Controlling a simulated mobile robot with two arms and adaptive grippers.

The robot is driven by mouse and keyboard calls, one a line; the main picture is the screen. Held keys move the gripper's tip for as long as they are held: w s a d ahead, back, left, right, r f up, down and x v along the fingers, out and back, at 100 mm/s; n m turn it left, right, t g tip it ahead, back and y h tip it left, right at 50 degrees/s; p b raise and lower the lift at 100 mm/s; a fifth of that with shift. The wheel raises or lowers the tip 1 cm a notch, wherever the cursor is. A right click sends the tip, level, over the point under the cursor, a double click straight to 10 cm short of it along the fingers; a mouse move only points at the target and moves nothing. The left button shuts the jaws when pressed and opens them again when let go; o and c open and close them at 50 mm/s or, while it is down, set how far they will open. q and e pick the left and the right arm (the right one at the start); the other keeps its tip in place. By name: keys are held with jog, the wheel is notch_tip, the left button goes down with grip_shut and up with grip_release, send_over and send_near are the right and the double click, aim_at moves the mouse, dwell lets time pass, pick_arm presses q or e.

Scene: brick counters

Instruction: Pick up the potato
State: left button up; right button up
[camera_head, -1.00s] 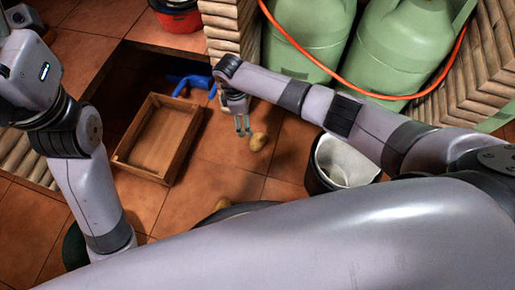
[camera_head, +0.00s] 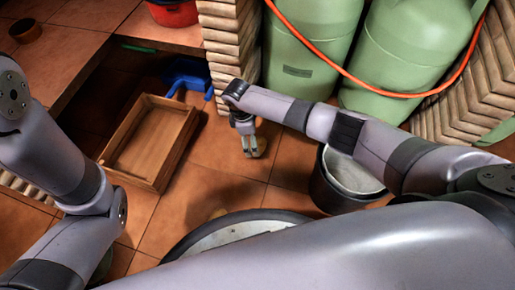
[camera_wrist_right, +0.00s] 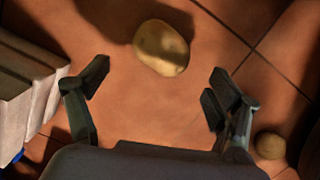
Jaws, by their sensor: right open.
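A yellow-brown potato (camera_wrist_right: 161,47) lies on the tiled floor, in the upper middle of the right wrist view. It is ahead of my open right gripper (camera_wrist_right: 155,92), apart from both fingers, partly in shadow. In the head view my right gripper (camera_head: 253,150) points down close above the floor and mostly covers the potato. A second roundish brown thing, like another potato (camera_wrist_right: 270,145), lies outside the right finger in the wrist view. My left arm shows at the left of the head view, but its gripper is out of the picture.
A wooden crate (camera_head: 181,150) lies on the floor left of my right gripper, with a blue object (camera_head: 188,77) behind it. A lined bin (camera_head: 325,192) stands to the right. Green gas cylinders (camera_head: 310,45) and a brick pillar (camera_head: 229,45) stand behind.

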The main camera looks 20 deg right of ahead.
jog(key=shift+s+d+f+b, duration=0.1)
jog(key=shift+d+f+b, duration=0.15)
jog(key=shift+f+b, duration=0.6)
jog(key=shift+s+d+f+b, duration=0.1)
jog(key=shift+d+f+b, duration=0.2)
jog(key=shift+f+b, duration=0.6)
jog(key=shift+s+d+f+b, duration=0.1)
jog(key=shift+d+f+b, duration=0.15)
jog(key=shift+f+b, duration=0.6)
jog(key=shift+r, duration=0.1)
jog(key=shift+c, duration=0.4)
jog(key=c, duration=1.2)
